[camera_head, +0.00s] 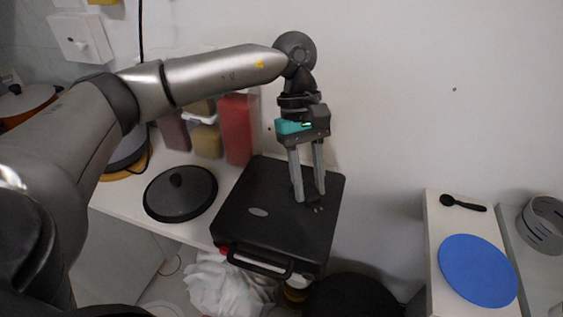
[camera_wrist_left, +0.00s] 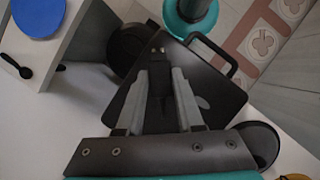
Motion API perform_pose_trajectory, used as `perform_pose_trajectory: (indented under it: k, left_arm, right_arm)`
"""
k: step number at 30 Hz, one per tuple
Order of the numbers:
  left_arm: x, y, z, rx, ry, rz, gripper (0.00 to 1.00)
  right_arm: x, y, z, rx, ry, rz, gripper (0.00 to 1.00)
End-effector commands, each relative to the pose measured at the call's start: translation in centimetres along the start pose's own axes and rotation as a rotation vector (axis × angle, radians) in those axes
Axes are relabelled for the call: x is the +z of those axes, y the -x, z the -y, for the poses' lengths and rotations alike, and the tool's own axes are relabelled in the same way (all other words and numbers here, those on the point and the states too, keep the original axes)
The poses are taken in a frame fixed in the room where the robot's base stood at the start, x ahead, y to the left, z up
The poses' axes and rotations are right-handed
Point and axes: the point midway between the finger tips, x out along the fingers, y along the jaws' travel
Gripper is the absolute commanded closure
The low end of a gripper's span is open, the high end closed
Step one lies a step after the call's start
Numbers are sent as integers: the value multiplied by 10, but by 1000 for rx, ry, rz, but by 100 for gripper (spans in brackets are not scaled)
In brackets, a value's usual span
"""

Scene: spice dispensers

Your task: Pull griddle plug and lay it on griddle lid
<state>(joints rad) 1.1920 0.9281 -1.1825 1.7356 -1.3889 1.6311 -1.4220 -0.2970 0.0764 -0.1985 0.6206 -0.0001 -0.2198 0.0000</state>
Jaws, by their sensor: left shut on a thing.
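The black griddle (camera_head: 262,232) stands on the white counter with its lid closed and its handle facing the front. Its flat lid (camera_head: 270,185) also shows in the left wrist view (camera_wrist_left: 222,88). My left gripper (camera_head: 309,196) points down over the lid's right part. It is shut on the dark plug (camera_wrist_left: 157,62), whose metal pins stick out past the fingertips. In the head view the plug (camera_head: 317,209) is small and partly hidden by the fingers. I cannot tell whether it touches the lid. My right gripper is in neither view.
A round black lid (camera_head: 180,193) lies left of the griddle. Red (camera_head: 237,130) and other containers stand behind it near the wall. A wall socket box (camera_head: 80,38) is at upper left. A blue disc (camera_head: 477,270) and black spoon (camera_head: 462,203) lie on the right-hand surface.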

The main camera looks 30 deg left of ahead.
Motion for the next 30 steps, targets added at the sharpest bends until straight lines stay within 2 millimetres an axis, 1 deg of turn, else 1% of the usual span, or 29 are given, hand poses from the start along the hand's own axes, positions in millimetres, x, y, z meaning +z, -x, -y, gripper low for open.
perform_pose_trajectory:
  k: [1,3,12,19,30]
  left_arm:
    - [-2,-2,3,31,80,2,100]
    - [-6,-5,3,79,195,2,100]
    - [-20,-11,7,268,648,0,100]
    - [-29,-12,10,394,951,-2,100]
    - [-41,-8,14,577,1388,-1,100]
  right_arm:
    - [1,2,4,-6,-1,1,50]
    - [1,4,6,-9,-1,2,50]
    - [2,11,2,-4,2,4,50]
    - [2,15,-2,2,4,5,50]
    - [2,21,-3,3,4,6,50]
